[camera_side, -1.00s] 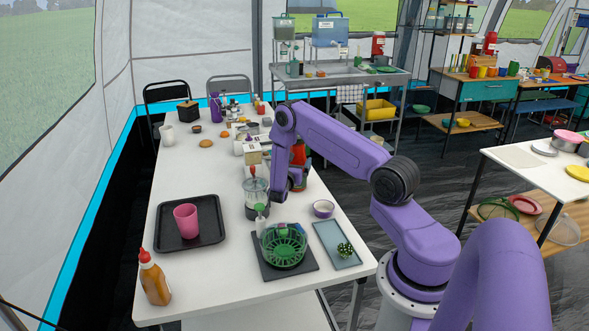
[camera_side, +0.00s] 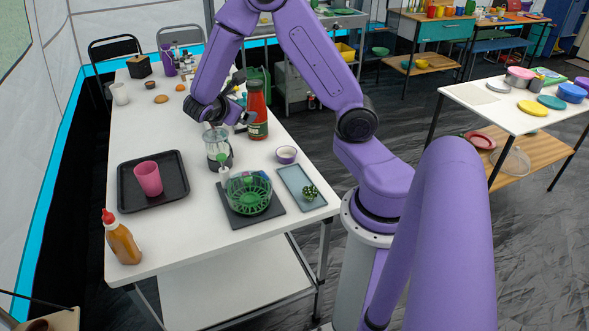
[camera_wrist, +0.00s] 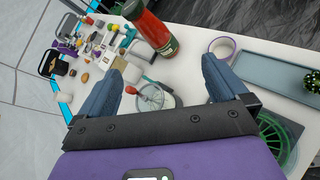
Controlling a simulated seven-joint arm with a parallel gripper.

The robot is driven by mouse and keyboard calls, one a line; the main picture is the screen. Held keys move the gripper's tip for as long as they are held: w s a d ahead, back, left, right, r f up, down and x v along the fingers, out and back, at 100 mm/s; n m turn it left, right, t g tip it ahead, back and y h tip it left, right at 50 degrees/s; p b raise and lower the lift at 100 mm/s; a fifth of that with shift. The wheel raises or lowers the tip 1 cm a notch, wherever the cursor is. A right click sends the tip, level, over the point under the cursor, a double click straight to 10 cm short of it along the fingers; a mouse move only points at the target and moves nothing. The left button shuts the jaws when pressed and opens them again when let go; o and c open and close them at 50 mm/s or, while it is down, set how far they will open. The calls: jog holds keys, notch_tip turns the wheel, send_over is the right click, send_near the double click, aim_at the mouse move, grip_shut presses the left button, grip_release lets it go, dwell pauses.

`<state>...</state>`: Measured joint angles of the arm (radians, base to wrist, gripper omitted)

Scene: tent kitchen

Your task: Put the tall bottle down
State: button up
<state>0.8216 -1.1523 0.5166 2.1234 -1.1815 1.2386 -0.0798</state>
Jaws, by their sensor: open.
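The tall bottle (camera_side: 257,112), red with a green and dark lower part, stands upright on the white table (camera_side: 155,222). It also shows in the wrist view (camera_wrist: 150,28), beyond my fingertips. My gripper (camera_wrist: 165,64) is open, with its two blue-grey fingers spread and nothing between them. In the side view my gripper (camera_side: 224,114) is just left of the bottle, above a glass jar (camera_side: 219,152). The fingers look apart from the bottle, though the side view hides part of them.
A green basket (camera_side: 248,193) sits on a dark board, beside a grey tray (camera_side: 291,178) with a small plant. A white bowl (camera_side: 286,155) is near the bottle. A black tray (camera_side: 128,182) holds a pink cup (camera_side: 148,178). A sauce bottle (camera_side: 122,241) stands at the near-left corner.

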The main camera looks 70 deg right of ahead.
jog(key=s+a+r+m+g+y, duration=0.1)
jog(key=s+a+r+m+y, duration=0.1)
jog(key=s+a+y, duration=1)
jog(key=s+a, duration=1)
jog(key=s, duration=0.3)
jog(key=shift+s+r+g+y, duration=0.3)
jog(key=shift+s+g+y, duration=0.05)
jog(key=shift+g+y, duration=0.05)
jog(key=shift+w, duration=0.1)
